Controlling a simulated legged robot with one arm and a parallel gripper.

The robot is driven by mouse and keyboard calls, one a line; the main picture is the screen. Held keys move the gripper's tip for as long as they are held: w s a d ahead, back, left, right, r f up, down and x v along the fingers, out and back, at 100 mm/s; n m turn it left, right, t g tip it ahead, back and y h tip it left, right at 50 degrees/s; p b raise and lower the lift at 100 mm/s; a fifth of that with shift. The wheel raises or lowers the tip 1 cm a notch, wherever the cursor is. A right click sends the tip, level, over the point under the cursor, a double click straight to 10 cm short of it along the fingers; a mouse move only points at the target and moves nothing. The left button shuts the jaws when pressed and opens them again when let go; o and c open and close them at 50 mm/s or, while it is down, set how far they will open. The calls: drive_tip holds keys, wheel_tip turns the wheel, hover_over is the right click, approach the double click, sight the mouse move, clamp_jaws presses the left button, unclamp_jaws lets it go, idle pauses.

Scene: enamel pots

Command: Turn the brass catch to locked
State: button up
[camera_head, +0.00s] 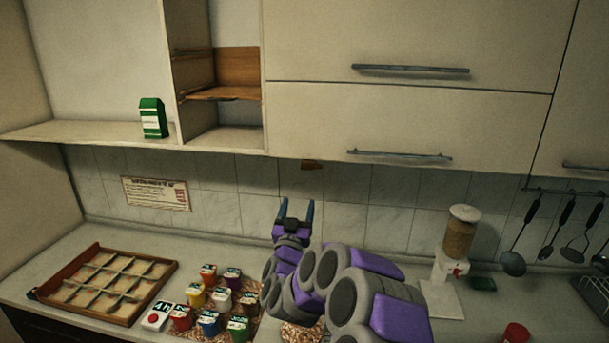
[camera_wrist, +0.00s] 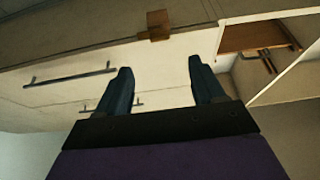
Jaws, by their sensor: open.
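A small brown block, which looks like the brass catch (camera_head: 311,164), sits at the bottom edge of the wall cabinet, under the lower flap door (camera_head: 400,125). Its locked or unlocked position cannot be told. My gripper (camera_head: 296,210) is open and empty, its two dark fingers pointing up, below and slightly left of the catch. In the wrist view the catch (camera_wrist: 158,25) shows beyond the fingertips, roughly centred between the fingers (camera_wrist: 160,72) and not touching them.
Several coloured pots (camera_head: 208,323) and a wooden divided tray (camera_head: 75,285) stand on the counter at the left. A dispenser (camera_head: 460,235) stands at the right. A green carton (camera_head: 152,118) is on the shelf. The space between gripper and cabinet looks clear.

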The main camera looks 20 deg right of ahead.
sight(311, 167)
drive_tip(key=x, duration=1.3)
drive_tip(key=shift+p, duration=0.45)
drive_tip(key=shift+f, duration=0.1)
drive_tip(key=shift+c, duration=0.4)
drive_tip(key=c, duration=1)
